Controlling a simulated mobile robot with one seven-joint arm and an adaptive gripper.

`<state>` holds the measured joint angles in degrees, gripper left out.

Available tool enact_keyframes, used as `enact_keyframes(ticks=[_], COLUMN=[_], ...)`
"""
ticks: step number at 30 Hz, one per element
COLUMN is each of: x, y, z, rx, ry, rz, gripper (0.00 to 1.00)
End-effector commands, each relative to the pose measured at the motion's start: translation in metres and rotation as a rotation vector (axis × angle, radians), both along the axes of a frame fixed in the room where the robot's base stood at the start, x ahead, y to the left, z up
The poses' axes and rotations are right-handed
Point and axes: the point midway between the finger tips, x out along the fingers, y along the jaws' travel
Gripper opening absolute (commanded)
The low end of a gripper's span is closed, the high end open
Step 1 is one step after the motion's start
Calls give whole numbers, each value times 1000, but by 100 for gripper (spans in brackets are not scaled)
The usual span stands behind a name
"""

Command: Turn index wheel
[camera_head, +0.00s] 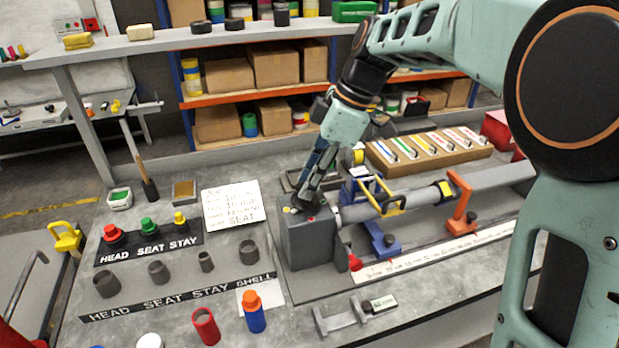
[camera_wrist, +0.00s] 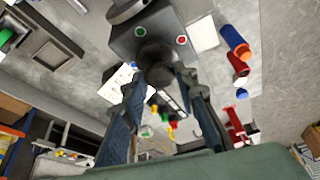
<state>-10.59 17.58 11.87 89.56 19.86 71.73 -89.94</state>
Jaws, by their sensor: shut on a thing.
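The grey headstock block (camera_head: 308,243) stands on the bench at the near end of a long grey tube (camera_head: 410,200). My gripper (camera_head: 303,205) points down at its top, fingertips low over it. In the wrist view my gripper (camera_wrist: 158,80) has its two fingers either side of a dark round knob (camera_wrist: 155,55), which looks like the index wheel, and is shut on it. The block (camera_wrist: 145,38) with a red and a green button shows just beyond. In the head view the fingers mostly hide the wheel, so its turn angle cannot be told.
A yellow-handled clamp (camera_head: 385,197), blue stand (camera_head: 381,240) and orange stand (camera_head: 461,208) line the tube. A white scale strip (camera_head: 440,260) runs in front. Dark cups (camera_head: 248,252) and red and blue bottles (camera_head: 254,314) stand left and front. A paper sheet (camera_head: 233,206) lies behind.

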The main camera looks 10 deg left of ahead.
Motion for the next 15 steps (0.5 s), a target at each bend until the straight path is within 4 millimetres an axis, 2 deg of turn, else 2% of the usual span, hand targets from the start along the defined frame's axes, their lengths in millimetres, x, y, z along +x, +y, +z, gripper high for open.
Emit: enact_keyframes(ticks=[1,2,6,15], x=[0,0,0,0], y=[-1,-1,0,-1], z=[-1,-1,-1,1], rx=[-3,-3,-1,-1], ry=[2,2,1,0], rz=[0,0,-1,-1], gripper=[3,29,44,44])
